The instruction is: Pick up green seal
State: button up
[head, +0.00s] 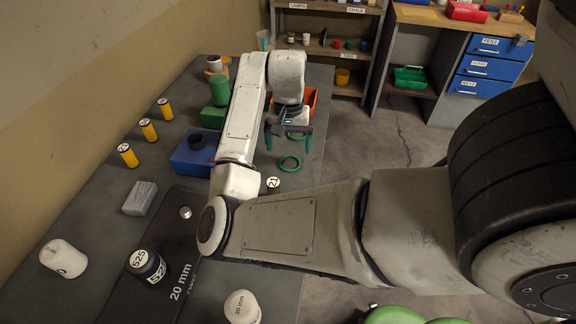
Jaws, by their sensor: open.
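A green ring seal (290,163) lies flat on the dark grey table near its right edge. A second green ring (297,136) shows partly behind my gripper. My gripper (288,144) points down with its two dark fingers spread apart and nothing between them. In the picture it is just above the nearer ring and overlaps the farther one. Its exact height over the table is hard to tell.
A blue box (190,158) with a dark round thing stands left of my arm, near a green drum (219,90). An orange tray (310,98) is behind my gripper. Yellow cylinders (148,130) line the left side. A white drum (241,307) stands in front.

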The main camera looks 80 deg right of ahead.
aim_at(290, 165)
jog(key=shift+s+d+f+p, duration=0.1)
jog(key=shift+f+p, duration=0.2)
jog(key=shift+f, duration=1.15)
jog(key=shift+s+f+p, duration=0.1)
jog(key=shift+f+p, duration=0.15)
jog(key=shift+f, duration=1.15)
jog(key=shift+f, duration=0.1)
jog(key=shift+c, duration=0.4)
jog(key=c, duration=1)
jog(key=shift+c, duration=0.2)
